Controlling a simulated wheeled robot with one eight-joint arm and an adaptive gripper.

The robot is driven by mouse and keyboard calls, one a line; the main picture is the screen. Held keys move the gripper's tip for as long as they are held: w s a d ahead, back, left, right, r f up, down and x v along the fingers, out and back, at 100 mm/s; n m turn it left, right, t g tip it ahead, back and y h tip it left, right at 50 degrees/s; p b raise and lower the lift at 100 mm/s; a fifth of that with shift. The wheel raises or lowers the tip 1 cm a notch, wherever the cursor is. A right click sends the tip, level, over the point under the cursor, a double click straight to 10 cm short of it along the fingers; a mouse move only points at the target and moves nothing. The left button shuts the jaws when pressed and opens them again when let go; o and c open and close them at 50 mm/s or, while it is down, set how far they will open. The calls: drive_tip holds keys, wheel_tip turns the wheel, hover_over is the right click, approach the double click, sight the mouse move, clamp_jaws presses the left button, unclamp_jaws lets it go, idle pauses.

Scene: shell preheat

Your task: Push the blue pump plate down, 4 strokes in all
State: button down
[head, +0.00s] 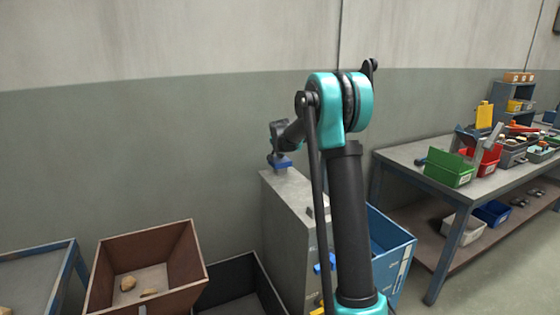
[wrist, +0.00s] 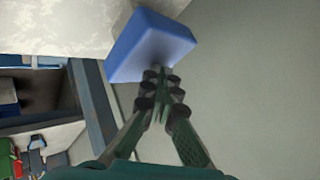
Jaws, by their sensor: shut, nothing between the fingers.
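The blue pump plate (head: 284,165) sits on top of a grey cabinet (head: 292,195) in the middle of the head view. In the wrist view the plate (wrist: 148,45) is a blue block close in front of my fingers, beside a pale surface. My gripper (head: 277,155) is above the plate in the head view, pointing down and partly dark against the wall. In the wrist view my gripper (wrist: 158,74) is shut and empty, its fingertips meeting at the plate's edge in the picture. I cannot tell whether they touch the plate.
A brown bin (head: 190,257) with a few tan lumps and a dark open bin (head: 228,308) stand left of the cabinet. A blue bin (head: 398,262) stands to its right. A workbench (head: 407,155) with coloured trays is further right. The wall is close behind the cabinet.

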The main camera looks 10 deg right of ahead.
drive_tip(key=shift+f, duration=1.4)
idle(1.2)
drive_tip(key=shift+r, duration=2.1)
drive_tip(key=shift+r, duration=2.5)
wheel_tip(320, 180, up, 4)
drive_tip(key=shift+f, duration=0.1)
drive_tip(key=shift+f, duration=0.1)
